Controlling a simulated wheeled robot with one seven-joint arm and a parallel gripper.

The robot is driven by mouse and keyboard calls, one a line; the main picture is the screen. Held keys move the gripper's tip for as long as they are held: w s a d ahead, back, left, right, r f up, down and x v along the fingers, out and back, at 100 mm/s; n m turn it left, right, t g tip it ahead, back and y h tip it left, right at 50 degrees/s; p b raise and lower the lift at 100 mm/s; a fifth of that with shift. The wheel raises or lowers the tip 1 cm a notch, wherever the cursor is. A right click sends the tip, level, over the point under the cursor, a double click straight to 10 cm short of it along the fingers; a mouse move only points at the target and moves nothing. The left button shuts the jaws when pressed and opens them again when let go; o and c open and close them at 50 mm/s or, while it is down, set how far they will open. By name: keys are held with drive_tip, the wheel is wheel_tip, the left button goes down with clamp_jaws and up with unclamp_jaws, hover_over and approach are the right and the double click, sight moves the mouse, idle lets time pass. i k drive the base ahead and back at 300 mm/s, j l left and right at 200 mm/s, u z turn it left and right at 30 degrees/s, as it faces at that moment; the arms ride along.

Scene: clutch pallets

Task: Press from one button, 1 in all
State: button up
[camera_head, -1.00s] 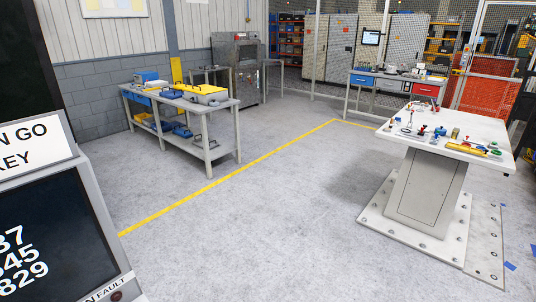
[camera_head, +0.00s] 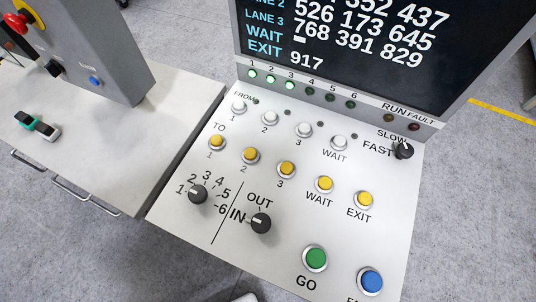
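A tilted grey control panel (camera_head: 285,225) fills the middle of the head view. Its upper row, marked FROM, has white buttons: FROM 1 (camera_head: 238,106), FROM 2 (camera_head: 270,118), FROM 3 (camera_head: 304,130) and FROM WAIT (camera_head: 339,143). Below is the TO row of yellow buttons: TO 1 (camera_head: 216,141), TO 2 (camera_head: 250,154), TO 3 (camera_head: 286,168), TO WAIT (camera_head: 324,183) and TO EXIT (camera_head: 364,199). I cannot make out my gripper.
The screen (camera_head: 350,50) shows lane 3 as 768 391 829, a dash at WAIT and 917 at EXIT. Lamps 1 to 3 glow green (camera_head: 271,79). The IN/OUT knob (camera_head: 260,223) points at IN. A side box (camera_head: 95,50) carries a red stop button.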

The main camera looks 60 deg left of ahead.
sight(239, 105)
drive_tip(key=u, duration=1.25)
